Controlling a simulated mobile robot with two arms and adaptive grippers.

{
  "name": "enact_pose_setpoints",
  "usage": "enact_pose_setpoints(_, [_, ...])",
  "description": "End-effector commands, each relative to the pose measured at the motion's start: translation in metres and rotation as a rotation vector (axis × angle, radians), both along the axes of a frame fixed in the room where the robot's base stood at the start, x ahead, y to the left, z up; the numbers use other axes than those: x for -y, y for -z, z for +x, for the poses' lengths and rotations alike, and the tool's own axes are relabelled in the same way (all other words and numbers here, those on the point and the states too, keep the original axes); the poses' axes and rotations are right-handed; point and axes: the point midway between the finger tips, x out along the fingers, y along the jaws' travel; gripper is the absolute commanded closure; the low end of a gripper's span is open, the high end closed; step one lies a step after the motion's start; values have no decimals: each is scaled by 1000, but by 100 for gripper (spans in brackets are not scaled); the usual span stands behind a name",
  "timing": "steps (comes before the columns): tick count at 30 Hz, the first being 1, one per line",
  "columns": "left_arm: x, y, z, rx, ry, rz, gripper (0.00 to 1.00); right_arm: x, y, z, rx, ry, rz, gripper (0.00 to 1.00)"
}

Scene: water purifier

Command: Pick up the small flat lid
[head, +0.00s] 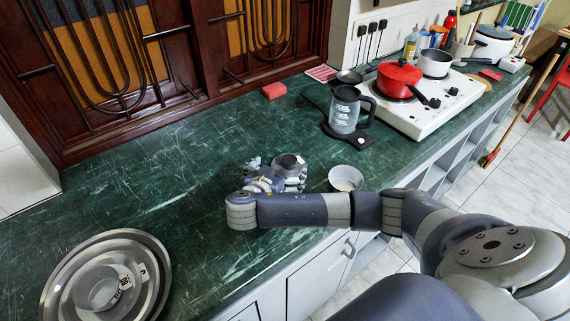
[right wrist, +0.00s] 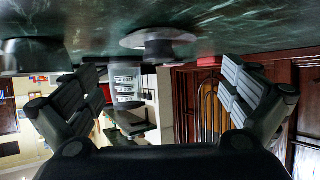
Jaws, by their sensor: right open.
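The small flat lid (head: 289,161) is a silver disc with a dark knob, low on the green counter near its front edge. In the right wrist view, which is upside down, the lid (right wrist: 135,39) shows with its dark knob (right wrist: 158,49) toward the camera. My right gripper (right wrist: 160,70) is open, its fingers spread to either side of the knob's line. No contact with the lid shows. In the head view my right gripper (head: 272,175) is beside the lid, partly hidden by my wrist. My left gripper is not in view.
A small white bowl (head: 346,173) stands right of the lid. A large round metal dish or lid (head: 60,291) lies at bottom left. A clear kettle (head: 345,112) and a stove with a red pot (head: 398,75) are farther back. The counter's left middle is clear.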

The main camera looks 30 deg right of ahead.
Motion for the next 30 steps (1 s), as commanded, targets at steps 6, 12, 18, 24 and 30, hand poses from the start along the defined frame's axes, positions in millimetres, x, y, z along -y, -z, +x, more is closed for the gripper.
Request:
enact_pose_setpoints(6, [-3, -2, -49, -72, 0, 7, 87, 24, 12, 18, -2, 0, -1, 0])
enact_pose_setpoints(12, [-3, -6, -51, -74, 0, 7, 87, 34, 16, 26, -2, 2, -2, 0])
enact_pose_setpoints(18, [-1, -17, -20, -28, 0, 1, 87, 55, 24, 43, -2, 1, -2, 0])
enact_pose_setpoints(24, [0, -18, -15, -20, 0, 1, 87, 65, 34, 51, -3, -1, 1, 0])
enact_pose_setpoints(30, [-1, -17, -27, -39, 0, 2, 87, 66, 35, 52, -3, -1, 1, 0])
